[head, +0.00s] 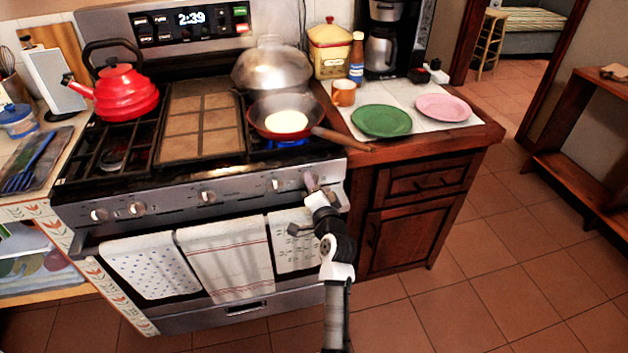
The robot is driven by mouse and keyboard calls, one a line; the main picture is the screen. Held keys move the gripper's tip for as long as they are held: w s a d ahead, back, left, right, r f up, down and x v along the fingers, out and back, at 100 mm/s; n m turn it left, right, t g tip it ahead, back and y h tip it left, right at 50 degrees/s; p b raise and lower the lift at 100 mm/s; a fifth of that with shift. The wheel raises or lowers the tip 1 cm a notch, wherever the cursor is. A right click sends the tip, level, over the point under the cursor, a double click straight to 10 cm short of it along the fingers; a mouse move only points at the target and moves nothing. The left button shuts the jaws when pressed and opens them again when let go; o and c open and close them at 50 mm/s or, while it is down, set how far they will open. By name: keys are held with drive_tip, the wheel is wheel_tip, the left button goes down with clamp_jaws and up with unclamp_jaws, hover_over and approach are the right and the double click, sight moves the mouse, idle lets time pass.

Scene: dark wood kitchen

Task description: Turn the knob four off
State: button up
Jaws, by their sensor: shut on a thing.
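The steel stove has a row of knobs along its front panel: two at the left (118,211), one near the middle (208,195) and one right of that (278,184). My gripper (311,182) is at the right end of the panel, shut on the rightmost knob, which is mostly hidden behind it. A blue flame (290,144) burns on the front right burner under a frying pan (272,112) with pale food (287,122) in it.
The pan's wooden handle (342,139) sticks out over the counter, above my gripper. Towels (225,258) hang on the oven handle below. A red kettle (122,92) stands at the back left. The tiled floor (480,270) is clear to the right.

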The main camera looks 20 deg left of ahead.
drive_tip(key=m+p, duration=0.2)
drive_tip(key=m, duration=0.3)
drive_tip(key=shift+p, duration=0.4)
drive_tip(key=shift+m, duration=0.3)
drive_tip(key=o, duration=0.9)
drive_tip(key=shift+o, duration=0.2)
drive_tip(key=b+v, duration=0.3)
drive_tip(key=v, duration=1.1)
drive_tip(key=shift+b, duration=0.4)
drive_tip(key=shift+w, duration=0.1)
